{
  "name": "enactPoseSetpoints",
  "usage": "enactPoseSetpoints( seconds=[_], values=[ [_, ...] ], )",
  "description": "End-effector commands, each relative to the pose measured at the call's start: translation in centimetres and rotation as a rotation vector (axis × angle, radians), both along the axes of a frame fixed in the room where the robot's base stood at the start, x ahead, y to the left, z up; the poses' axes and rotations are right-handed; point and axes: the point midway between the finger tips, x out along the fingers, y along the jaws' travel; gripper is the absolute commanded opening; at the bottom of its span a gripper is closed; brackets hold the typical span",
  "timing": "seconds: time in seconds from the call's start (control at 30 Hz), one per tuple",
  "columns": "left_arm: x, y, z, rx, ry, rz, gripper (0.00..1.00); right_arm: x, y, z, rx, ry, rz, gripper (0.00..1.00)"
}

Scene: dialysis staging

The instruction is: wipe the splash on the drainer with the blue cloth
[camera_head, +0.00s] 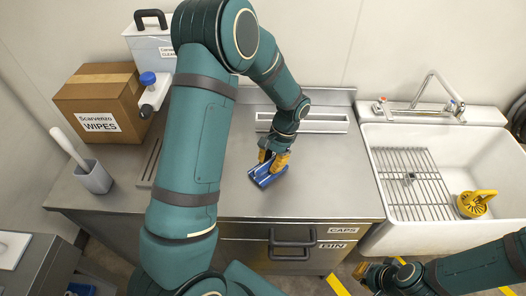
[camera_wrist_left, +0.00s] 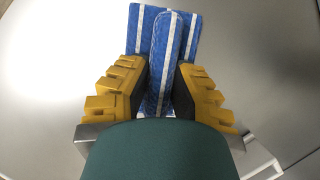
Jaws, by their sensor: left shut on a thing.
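The blue cloth (camera_head: 268,178), with white stripes, lies on the steel drainer top (camera_head: 330,185) left of the sink. My left gripper (camera_head: 274,164) points down at it and is shut on it. In the left wrist view, a raised fold of the cloth (camera_wrist_left: 166,22) stands between the yellow fingers of the gripper (camera_wrist_left: 163,92), and the rest spreads flat beyond. I cannot make out the splash; the cloth, arm or glare may hide it. My right gripper (camera_head: 374,274) is low at the front, below the sink; its jaws are too small to judge.
A white sink (camera_head: 374,190) with a wire rack (camera_head: 412,180) and a yellow object (camera_head: 476,203) is at the right. A wipes carton (camera_head: 98,105), a brush holder (camera_head: 94,178) and a white container (camera_head: 150,45) stand left. The drainer right of the cloth is clear.

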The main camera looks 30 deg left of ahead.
Motion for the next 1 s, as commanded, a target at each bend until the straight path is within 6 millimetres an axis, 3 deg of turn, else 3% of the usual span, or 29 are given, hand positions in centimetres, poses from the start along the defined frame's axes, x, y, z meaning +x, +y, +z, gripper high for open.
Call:
enactPoseSetpoints(
  seconds=[0.27,0.7,1.0],
  values=[
    [0.2,-0.2,3.0,0.000,-0.001,0.002,0.00,-0.4,0.0,2.5,0.001,0.010,0.002,0.00],
    [0.3,-0.4,6.9,0.000,-0.001,0.003,0.00,0.6,-0.1,5.5,-0.004,-0.014,-0.016,0.00],
    [0.3,-0.4,7.3,0.001,0.000,0.004,0.00,0.9,-0.2,5.8,-0.004,-0.019,-0.020,0.00]
  ],
)
